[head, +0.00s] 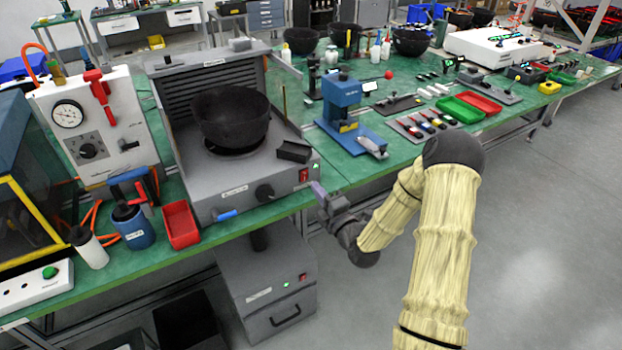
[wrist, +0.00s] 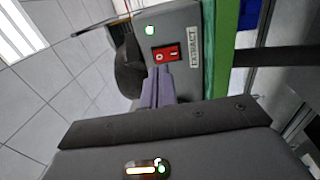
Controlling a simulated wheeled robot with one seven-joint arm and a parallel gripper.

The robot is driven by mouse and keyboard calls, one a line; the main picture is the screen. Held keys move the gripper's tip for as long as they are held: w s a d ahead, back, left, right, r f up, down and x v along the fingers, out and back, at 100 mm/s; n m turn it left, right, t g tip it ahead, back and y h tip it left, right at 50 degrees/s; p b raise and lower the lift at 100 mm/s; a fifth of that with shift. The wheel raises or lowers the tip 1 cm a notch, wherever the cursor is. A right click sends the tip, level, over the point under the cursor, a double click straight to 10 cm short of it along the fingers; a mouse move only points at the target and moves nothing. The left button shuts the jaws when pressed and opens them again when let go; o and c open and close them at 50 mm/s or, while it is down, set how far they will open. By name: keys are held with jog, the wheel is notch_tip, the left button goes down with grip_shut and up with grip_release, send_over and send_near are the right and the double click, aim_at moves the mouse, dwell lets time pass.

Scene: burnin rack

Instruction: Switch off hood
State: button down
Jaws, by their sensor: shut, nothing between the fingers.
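The hood, a grey unit (head: 235,202) with a slatted back, stands on the green bench at the left in the head view. A red rocker switch (head: 304,175) sits on the right of its front face. A lit green lamp (head: 316,165) is beside it. In the wrist view the red switch (wrist: 166,53) shows O and I marks, with the green lamp (wrist: 150,30) lit. My gripper (head: 318,190) is shut and empty, right in front of the switch. Its purple fingertips (wrist: 158,72) appear just below the switch in the wrist view; contact cannot be told.
A blue press (head: 342,105) stands to the right. The floor at right is clear.

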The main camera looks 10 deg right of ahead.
aim_at(304, 173)
jog(key=shift+p+x, duration=0.3)
jog(key=shift+x, duration=1.85)
jog(key=shift+w+a+r+g+p, duration=0.15)
jog(key=shift+w+r+g+p, duration=0.25)
jog(key=shift+r+g, duration=0.25)
jog(key=shift+f, duration=0.1)
jog(key=shift+s+a, duration=0.1)
jog(key=shift+s, duration=0.15)
jog(key=shift+s+d+f+b, duration=0.2)
jog(key=shift+b, duration=0.1)
jog(key=b+v, duration=0.2)
jog(key=v, duration=1.1)
jog(key=shift+s+r+h+b, duration=0.2)
jog(key=shift+r+h+b, duration=0.1)
jog(key=shift+r, duration=0.15)
